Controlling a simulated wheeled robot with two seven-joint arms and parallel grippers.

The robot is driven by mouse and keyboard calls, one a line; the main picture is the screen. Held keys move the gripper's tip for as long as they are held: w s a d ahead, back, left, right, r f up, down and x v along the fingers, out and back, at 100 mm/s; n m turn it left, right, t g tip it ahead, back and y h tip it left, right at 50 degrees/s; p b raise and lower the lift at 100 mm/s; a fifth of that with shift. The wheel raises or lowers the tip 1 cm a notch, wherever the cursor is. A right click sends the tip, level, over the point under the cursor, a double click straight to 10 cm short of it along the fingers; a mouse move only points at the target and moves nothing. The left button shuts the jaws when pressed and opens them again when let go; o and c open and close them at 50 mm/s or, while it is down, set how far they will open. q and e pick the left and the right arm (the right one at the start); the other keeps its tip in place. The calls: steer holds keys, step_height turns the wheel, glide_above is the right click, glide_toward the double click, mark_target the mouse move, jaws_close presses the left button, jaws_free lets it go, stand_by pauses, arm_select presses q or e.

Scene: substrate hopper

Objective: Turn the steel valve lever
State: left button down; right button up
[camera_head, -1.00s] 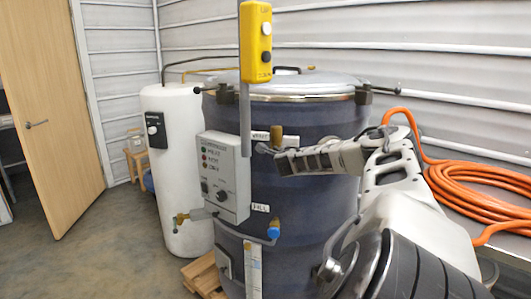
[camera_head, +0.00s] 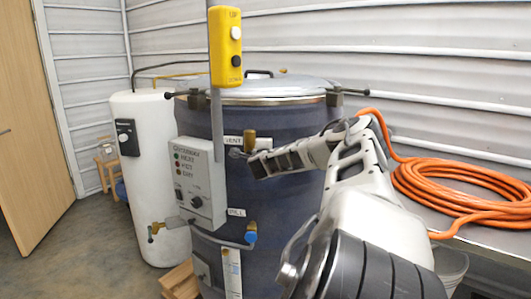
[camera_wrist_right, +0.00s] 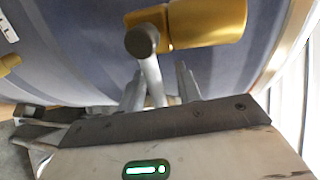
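The steel valve lever (camera_wrist_right: 151,76) is a grey bar with a round end, in front of a brass valve body (camera_wrist_right: 207,24) in the right wrist view. In the head view the brass valve (camera_head: 249,140) sits on the dark blue tank beside the "VENT" label, and the lever (camera_head: 237,153) shows as a small grey piece below it. My right gripper (camera_wrist_right: 160,88) is at the lever, with one finger on each side. A gap shows between the lever and the right-hand finger, so it looks open around the lever. My left gripper is not in view.
A grey control box (camera_head: 199,182) and a yellow pendant (camera_head: 225,46) on a post stand left of the valve. A blue-handled lower valve (camera_head: 250,234) is below. A white cylinder (camera_head: 147,185) stands left, an orange hose coil (camera_head: 455,190) lies right.

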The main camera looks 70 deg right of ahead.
step_height(320, 180, up, 4)
steer(key=shift+r, duration=0.1)
steer(key=o, duration=0.9)
steer(key=a+r, duration=0.1)
steer(key=r, duration=0.1)
steer(key=s+a+r, duration=0.1)
steer(key=a+r, duration=0.1)
steer(key=shift+s+a+r, duration=0.15)
steer(key=shift+r, duration=0.15)
steer(key=shift+c, duration=0.2)
steer(key=shift+s+a+r+b, duration=0.2)
steer(key=shift+a+r, duration=0.15)
steer(key=shift+a, duration=0.2)
steer(key=shift+s+a+r+b, duration=0.15)
steer(key=shift+a+r, duration=0.15)
steer(key=shift+a, duration=0.2)
steer(key=c, duration=0.8)
steer(key=v, duration=0.3)
steer(key=r+v, duration=0.1)
steer(key=v, duration=0.1)
steer(key=b+v, duration=0.1)
steer(key=v, duration=0.2)
steer(key=shift+s+a+r, duration=0.1)
steer(key=shift+s+r, duration=0.15)
steer(key=shift+s, duration=0.2)
steer(key=shift+c, duration=0.3)
steer(key=shift+f, duration=0.1)
